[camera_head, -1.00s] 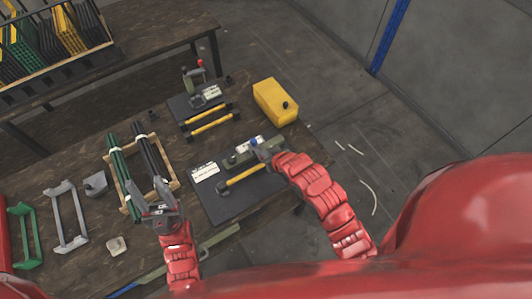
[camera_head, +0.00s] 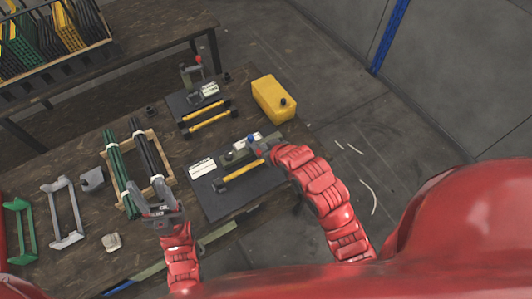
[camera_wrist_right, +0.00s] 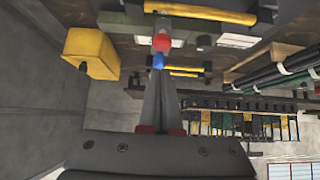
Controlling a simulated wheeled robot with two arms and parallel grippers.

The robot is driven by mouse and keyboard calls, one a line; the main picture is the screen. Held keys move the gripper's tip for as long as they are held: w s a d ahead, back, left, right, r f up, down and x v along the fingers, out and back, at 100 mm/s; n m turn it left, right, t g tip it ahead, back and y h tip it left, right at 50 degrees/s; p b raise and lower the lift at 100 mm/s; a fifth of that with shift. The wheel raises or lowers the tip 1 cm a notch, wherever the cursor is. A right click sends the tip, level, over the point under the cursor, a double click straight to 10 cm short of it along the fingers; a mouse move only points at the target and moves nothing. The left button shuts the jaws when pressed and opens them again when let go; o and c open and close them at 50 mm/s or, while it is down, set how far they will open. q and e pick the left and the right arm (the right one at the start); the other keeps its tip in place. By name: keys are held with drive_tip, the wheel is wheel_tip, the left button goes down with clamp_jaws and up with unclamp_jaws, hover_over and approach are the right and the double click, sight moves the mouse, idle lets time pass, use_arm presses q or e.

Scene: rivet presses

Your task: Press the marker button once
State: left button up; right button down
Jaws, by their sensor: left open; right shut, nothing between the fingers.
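A yellow box (camera_head: 268,94) with a black round button (camera_head: 283,102) on top stands at the table's right side; no label tells whether this is the marker button. It also shows at left in the right wrist view (camera_wrist_right: 92,52). The near press (camera_head: 236,158) has a blue knob (camera_head: 250,137); the far press has a red knob (camera_head: 198,59). My right gripper (camera_head: 254,144) is shut and empty, close to the blue knob; contact cannot be told. My left gripper (camera_head: 158,213) is open at the near ends of the green and black rods.
Green rods (camera_head: 118,165) and black rods (camera_head: 147,150) lie on a wooden rack. Grey (camera_head: 66,212) and green (camera_head: 20,232) brackets stand on the left of the table. A crate of parts (camera_head: 50,70) sits on the back table. Floor is clear right of the table.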

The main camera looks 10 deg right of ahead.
drive_tip(key=p+v, duration=0.5)
drive_tip(key=v, duration=0.4)
drive_tip(key=shift+p, duration=0.4)
drive_tip(key=shift+r, duration=0.15)
drive_tip(key=shift+w+a, duration=0.1)
drive_tip(key=shift+w, duration=0.05)
